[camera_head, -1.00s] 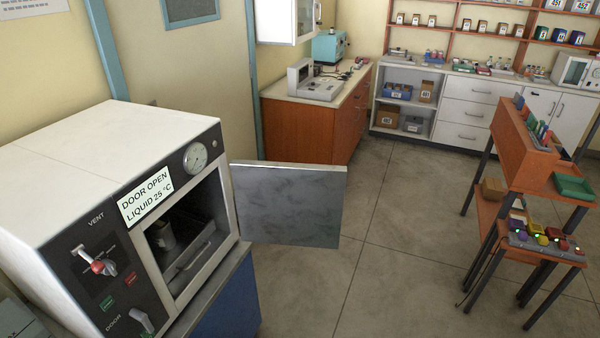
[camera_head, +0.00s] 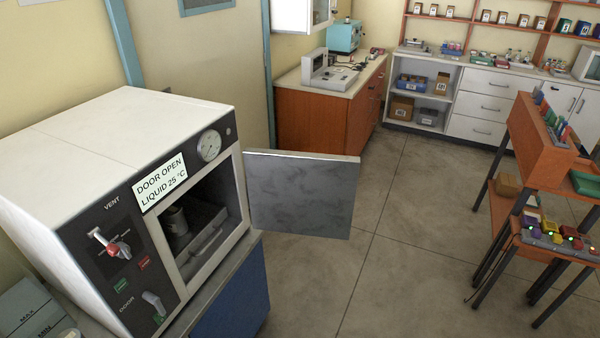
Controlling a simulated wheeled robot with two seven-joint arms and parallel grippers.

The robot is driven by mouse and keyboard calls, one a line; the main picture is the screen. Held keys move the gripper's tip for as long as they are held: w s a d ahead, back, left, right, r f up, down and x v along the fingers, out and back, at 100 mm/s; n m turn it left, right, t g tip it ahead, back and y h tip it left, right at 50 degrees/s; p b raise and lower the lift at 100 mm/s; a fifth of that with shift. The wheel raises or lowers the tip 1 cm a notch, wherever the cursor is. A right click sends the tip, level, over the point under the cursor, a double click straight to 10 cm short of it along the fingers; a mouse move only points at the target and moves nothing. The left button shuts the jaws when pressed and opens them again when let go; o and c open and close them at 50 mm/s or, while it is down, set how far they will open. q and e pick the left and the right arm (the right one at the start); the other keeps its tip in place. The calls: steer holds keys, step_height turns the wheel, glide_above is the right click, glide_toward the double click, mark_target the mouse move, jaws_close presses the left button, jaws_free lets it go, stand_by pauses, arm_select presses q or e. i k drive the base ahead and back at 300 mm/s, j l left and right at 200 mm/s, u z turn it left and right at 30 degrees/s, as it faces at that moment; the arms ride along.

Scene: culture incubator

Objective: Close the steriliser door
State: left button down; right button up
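The steriliser (camera_head: 105,165) is a white box with a dark control panel at the left. Its grey metal door (camera_head: 302,196) stands wide open, swung out to the right from the right edge of the opening. The chamber (camera_head: 205,225) is open and holds a grey cylindrical item (camera_head: 176,221) near its left side. A display (camera_head: 160,183) reads "DOOR OPEN LIQUID 25 °C". The panel has a red-hubbed vent handle (camera_head: 112,246) and a grey door handle (camera_head: 153,303). Neither of my grippers is in view.
The steriliser stands on a blue cabinet (camera_head: 238,300) with a grey top. The floor (camera_head: 400,270) right of the door is clear. An orange rack table (camera_head: 545,150) stands at the right. A wooden cabinet (camera_head: 315,120) stands behind. A container marked MAX and MIN (camera_head: 30,305) is at lower left.

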mark_target(305, 193)
steer(key=i+l+u, duration=0.2)
steer(key=u, duration=1.35)
steer(key=l+u, duration=0.35)
steer(key=l, duration=0.2)
steer(key=l+u, duration=0.4)
steer(key=l, duration=0.2)
steer(key=l+u, duration=0.35)
steer(key=l, duration=0.2)
steer(key=k+l+u, duration=0.2)
steer(key=l+u, duration=0.15)
steer(key=l, duration=0.15)
steer(key=k+l, duration=0.15)
steer(key=l, duration=0.2)
steer(key=k+l, duration=0.1)
steer(key=l, duration=0.25)
steer(key=k+l+u, duration=0.1)
steer(key=l, duration=0.25)
steer(key=k+l, duration=0.2)
steer(key=l, duration=0.15)
steer(key=k+l, duration=0.15)
steer(key=l, duration=0.2)
steer(key=k+l+u, duration=0.1)
steer(key=l, duration=0.25)
steer(key=k, duration=0.05)
